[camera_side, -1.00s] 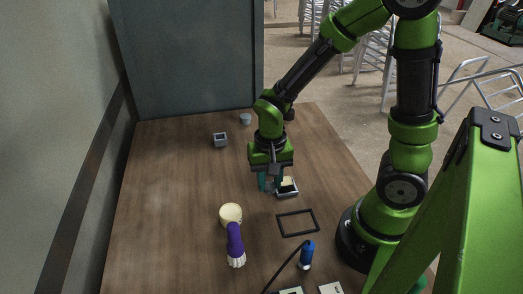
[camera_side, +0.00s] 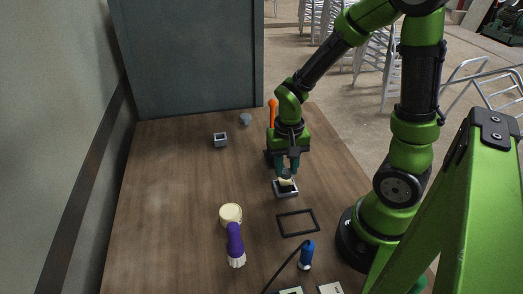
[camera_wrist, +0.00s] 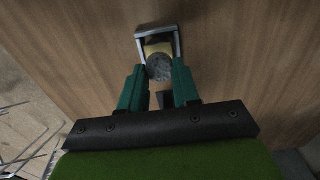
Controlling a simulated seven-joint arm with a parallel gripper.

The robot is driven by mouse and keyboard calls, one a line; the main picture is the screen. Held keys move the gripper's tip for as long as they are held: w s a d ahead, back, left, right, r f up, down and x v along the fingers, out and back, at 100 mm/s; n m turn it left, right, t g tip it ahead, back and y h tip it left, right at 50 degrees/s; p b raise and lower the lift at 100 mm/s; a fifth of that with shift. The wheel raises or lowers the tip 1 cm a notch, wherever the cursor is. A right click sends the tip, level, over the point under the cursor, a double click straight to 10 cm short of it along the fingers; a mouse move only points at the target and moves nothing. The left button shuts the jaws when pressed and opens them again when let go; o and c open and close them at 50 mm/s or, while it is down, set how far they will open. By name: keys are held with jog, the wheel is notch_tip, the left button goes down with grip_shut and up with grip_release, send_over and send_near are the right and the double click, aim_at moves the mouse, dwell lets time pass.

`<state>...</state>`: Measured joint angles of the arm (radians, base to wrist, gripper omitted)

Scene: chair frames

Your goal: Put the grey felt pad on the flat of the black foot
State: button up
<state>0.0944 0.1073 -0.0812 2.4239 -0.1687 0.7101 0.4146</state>
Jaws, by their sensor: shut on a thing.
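My gripper (camera_side: 286,173) points down, just above a small grey tray (camera_side: 287,192) right of the table's middle. In the wrist view, a round speckled grey disc, the felt pad (camera_wrist: 160,66), is between the fingertips, and the fingers are shut on it. The pad overlaps the tray (camera_wrist: 139,45) in that view; a pale yellow patch shows inside the tray behind it. A small dark piece (camera_wrist: 166,100) shows between the fingers, nearer the palm; I cannot tell whether it is the black foot. I cannot make out the foot surely in the side view.
A grey square block (camera_side: 221,140) and a grey round piece (camera_side: 245,119) stand farther back. An orange upright thing (camera_side: 272,112) shows behind my arm. The left table is clear.

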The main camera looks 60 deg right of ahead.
aim_at(285, 171)
jog(key=shift+f, duration=0.9)
jog(key=shift+f, duration=0.1)
jog(key=o, duration=1)
notch_tip(285, 171, up, 12)
jog(key=a+r+n+t, duration=0.1)
jog(key=a+r+t, duration=0.1)
jog(key=r, duration=0.1)
jog(key=s+a+r+n+t+y, duration=0.1)
jog(key=a+r+n+t, duration=0.1)
jog(key=a+r, duration=0.1)
jog(key=s+a+r+n+t+y, duration=0.1)
jog(key=a+r+n+t, duration=0.1)
jog(key=r+t, duration=0.1)
jog(key=shift+a+r, duration=0.1)
jog(key=shift+a, duration=0.3)
